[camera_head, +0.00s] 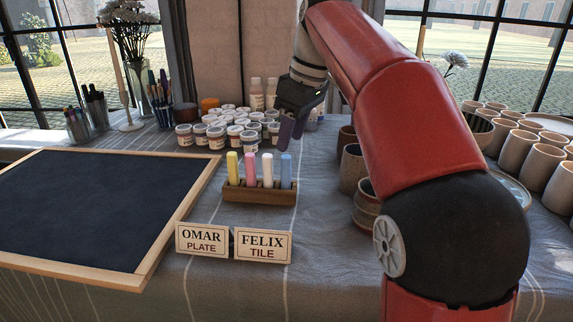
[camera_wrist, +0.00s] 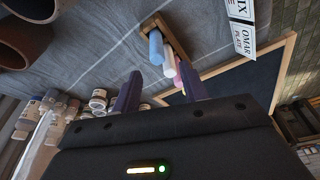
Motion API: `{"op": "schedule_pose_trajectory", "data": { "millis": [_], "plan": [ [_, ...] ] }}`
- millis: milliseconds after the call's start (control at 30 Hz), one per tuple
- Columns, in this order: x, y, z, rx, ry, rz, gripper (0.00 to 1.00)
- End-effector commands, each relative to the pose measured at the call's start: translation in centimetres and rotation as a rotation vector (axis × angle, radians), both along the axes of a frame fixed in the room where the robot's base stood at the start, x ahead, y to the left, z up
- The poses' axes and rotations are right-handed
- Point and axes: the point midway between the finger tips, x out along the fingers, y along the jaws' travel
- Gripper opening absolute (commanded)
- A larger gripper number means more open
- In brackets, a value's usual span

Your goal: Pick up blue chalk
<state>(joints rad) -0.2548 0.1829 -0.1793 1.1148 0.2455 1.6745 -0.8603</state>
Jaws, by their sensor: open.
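The blue chalk (camera_head: 286,171) stands upright at the right end of a wooden holder (camera_head: 259,196), beside white (camera_head: 267,170), pink (camera_head: 250,168) and yellow (camera_head: 232,164) chalks. My gripper (camera_head: 291,132) hangs above and behind the blue chalk, apart from it. In the wrist view the blue chalk (camera_wrist: 156,47) shows beyond the open, empty fingers (camera_wrist: 159,71), nearest the holder's visible end. The white chalk (camera_wrist: 169,66) is beside it, and the pink and yellow chalks are partly hidden by a finger.
Paint jars (camera_head: 215,138) crowd the table behind the holder. Brown cups (camera_head: 352,170) stand to its right. A framed blackboard (camera_head: 80,205) lies to the left. Two name cards, OMAR PLATE (camera_head: 202,240) and FELIX TILE (camera_head: 263,245), stand in front of the holder.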

Motion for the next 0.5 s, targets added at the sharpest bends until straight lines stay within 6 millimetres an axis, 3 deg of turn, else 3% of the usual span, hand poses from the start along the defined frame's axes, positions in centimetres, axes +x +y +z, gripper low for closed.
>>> {"op": "schedule_pose_trajectory", "data": {
  "millis": [500],
  "plan": [
    [1.3,1.0,-6.6,0.0,0.0,-0.001,0.44]
  ]
}}
